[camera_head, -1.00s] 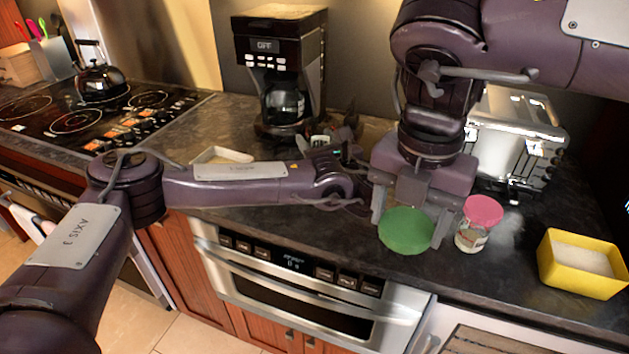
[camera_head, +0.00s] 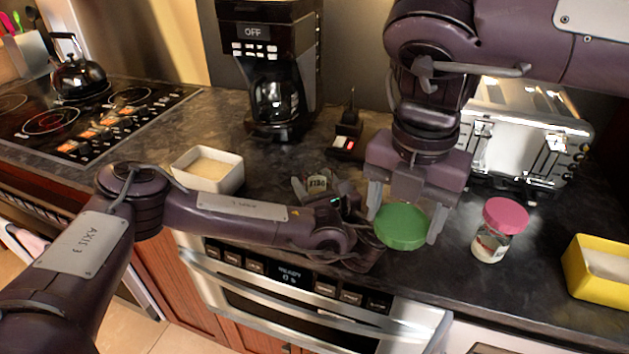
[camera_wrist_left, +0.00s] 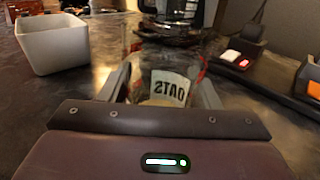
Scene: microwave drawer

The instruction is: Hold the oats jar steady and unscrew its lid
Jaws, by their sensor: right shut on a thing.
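The oats jar (camera_head: 317,183) is clear glass with a pale label. It sits between the fingers of my left gripper (camera_head: 318,190), which is shut on it. In the left wrist view the jar (camera_wrist_left: 166,88) stands between both fingers, its OATS lettering upside down. The jar's rim is hard to make out. My right gripper (camera_head: 408,225) is shut on a round green lid (camera_head: 401,228), right of the jar and apart from it. The lid hides what is directly under it.
A pink-lidded jar (camera_head: 493,245) stands right of the green lid, with a yellow container (camera_head: 597,285) farther right. A toaster (camera_head: 535,140), a coffee maker (camera_head: 272,125) and a small black dock (camera_head: 349,135) stand behind. A white container (camera_head: 190,172) is to the left.

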